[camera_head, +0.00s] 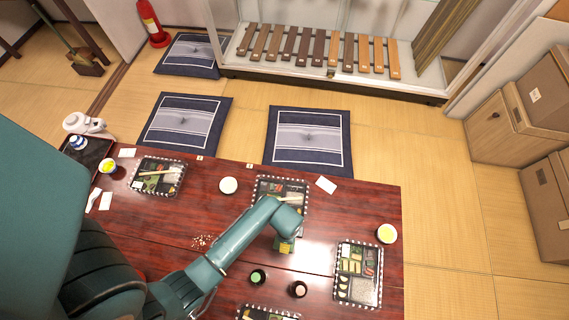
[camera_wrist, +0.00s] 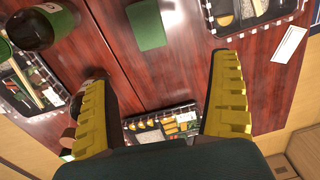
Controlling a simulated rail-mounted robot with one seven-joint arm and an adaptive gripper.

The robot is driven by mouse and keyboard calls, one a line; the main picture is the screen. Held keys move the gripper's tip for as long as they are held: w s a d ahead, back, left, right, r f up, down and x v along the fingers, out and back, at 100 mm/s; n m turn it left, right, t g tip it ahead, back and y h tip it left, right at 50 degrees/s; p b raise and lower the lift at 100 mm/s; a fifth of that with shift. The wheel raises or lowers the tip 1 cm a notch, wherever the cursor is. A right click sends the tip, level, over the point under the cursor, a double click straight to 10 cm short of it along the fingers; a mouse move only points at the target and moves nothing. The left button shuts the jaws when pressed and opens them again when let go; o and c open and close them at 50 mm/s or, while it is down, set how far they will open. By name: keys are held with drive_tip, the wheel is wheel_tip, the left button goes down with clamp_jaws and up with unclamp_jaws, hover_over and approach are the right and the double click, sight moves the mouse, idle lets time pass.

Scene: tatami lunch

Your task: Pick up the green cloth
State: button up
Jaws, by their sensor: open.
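The green cloth (camera_wrist: 148,26) lies on the dark red table as a small green rectangle near the top of the wrist view. It is beyond my fingertips and apart from both fingers. My gripper (camera_wrist: 163,75) is open and empty, with its two yellow padded fingers spread wide above the table. In the head view, my gripper (camera_head: 285,244) hangs over the middle right of the table, beside a bento box. I cannot make out the cloth there; my arm or gripper may hide it.
A bento box (camera_head: 359,273) stands at the table's right, another (camera_head: 158,178) at the left. In the wrist view, a dark rounded container (camera_wrist: 42,28) is at upper left.

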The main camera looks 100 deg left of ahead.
drive_tip(key=f+b, duration=0.2)
drive_tip(key=f, duration=0.2)
drive_tip(key=s+f+b, duration=0.1)
drive_tip(key=f+b, duration=0.1)
drive_tip(key=f, duration=0.2)
drive_tip(key=d+f+b, duration=0.1)
drive_tip(key=f+b, duration=0.1)
drive_tip(key=f, duration=0.2)
drive_tip(key=shift+s+f, duration=0.15)
drive_tip(key=shift+f, duration=0.1)
drive_tip(key=f+b, duration=0.2)
drive_tip(key=f, duration=0.1)
drive_tip(key=f+b, duration=0.2)
drive_tip(key=shift+d+f+b, duration=0.2)
drive_tip(key=shift+f+b, duration=0.2)
drive_tip(key=shift+r, duration=0.15)
drive_tip(key=c, duration=1.2)
drive_tip(key=shift+o, duration=0.2)
wheel_tip(320, 180, up, 10)
drive_tip(key=p, duration=0.7)
